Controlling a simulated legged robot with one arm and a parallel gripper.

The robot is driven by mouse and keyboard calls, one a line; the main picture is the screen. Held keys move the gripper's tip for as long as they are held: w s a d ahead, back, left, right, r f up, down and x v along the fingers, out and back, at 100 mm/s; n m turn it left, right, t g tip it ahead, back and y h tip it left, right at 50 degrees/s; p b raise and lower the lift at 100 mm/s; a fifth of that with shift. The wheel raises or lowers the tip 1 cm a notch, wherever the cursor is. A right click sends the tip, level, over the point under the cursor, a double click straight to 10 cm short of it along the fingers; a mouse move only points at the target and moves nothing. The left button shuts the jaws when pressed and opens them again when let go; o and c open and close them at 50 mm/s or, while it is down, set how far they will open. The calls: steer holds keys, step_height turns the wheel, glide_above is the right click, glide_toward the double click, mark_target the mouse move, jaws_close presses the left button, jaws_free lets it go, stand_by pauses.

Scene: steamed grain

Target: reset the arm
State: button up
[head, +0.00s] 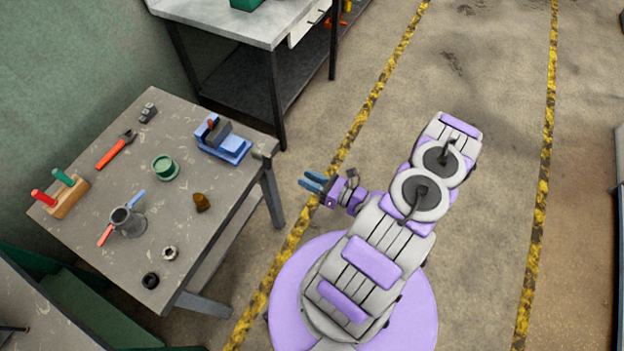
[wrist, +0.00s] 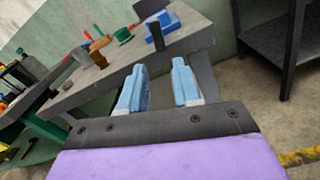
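My gripper (head: 314,183) is at the end of my purple and grey arm, which is folded over my base in the head view. It hangs over the floor to the right of the grey worktable (head: 205,235), apart from it. In the wrist view the two blue fingers of my gripper (wrist: 160,88) stand apart with nothing between them. The gripper is open and empty, and it points toward the table's side.
A second bench (head: 240,22) stands behind. The floor (head: 480,230) on the right is clear.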

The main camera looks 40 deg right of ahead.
steer(key=shift+s, duration=0.3)
steer(key=shift+d, duration=0.1)
stand_by(0.3)
